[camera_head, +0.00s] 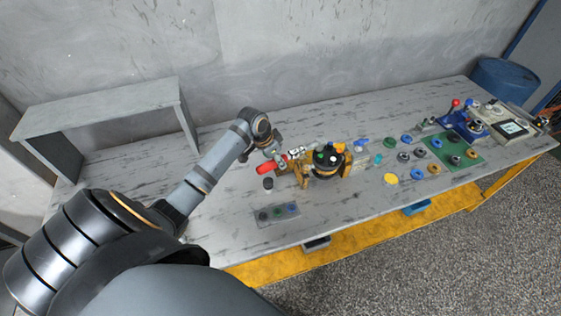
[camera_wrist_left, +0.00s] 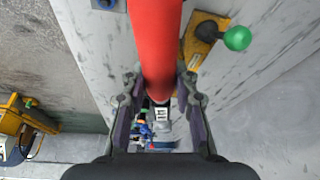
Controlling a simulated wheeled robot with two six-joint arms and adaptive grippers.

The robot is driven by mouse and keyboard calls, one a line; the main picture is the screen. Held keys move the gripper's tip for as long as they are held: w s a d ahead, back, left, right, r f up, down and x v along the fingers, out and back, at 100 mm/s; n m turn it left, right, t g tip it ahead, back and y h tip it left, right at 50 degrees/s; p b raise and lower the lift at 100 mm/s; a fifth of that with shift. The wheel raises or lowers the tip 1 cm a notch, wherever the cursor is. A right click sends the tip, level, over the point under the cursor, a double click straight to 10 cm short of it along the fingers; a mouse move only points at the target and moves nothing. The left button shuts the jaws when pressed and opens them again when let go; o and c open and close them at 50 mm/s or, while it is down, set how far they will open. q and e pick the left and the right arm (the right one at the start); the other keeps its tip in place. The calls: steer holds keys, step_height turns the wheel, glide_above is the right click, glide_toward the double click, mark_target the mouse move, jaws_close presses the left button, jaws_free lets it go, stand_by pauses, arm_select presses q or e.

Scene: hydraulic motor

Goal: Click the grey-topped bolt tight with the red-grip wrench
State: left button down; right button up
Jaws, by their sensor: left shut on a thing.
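My left gripper (camera_head: 279,155) is shut on the red-grip wrench (camera_head: 265,168), just left of the motor. In the left wrist view the wrench's red grip (camera_wrist_left: 157,40) runs between the two fingers of the gripper (camera_wrist_left: 160,100). The wrench's pale far end (camera_head: 297,152) points toward the motor. The motor (camera_head: 328,173) has a black top with small green and pale spots, and yellow clamps (camera_head: 301,174) hold it at its sides. I cannot pick out the grey-topped bolt for certain. Whether the wrench touches any bolt is also unclear. My right gripper is not in view.
A grey tray (camera_head: 263,224) with small coloured parts lies in front. A dark cylinder (camera_head: 268,183) stands near the wrench. Several coloured parts and a green board (camera_head: 476,148) lie to the right. A grey shelf (camera_head: 95,107) stands at the back left. The left table surface is mostly clear.

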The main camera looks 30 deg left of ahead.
arm_select(q)
steer(key=shift+a+f+m, duration=0.3)
steer(key=shift+a, duration=0.15)
steer(key=shift+s+d+f+p, duration=0.1)
steer(key=shift+s+d+p, duration=0.1)
steer(key=shift+p, duration=0.25)
stand_by(0.4)
steer(key=shift+w, duration=0.1)
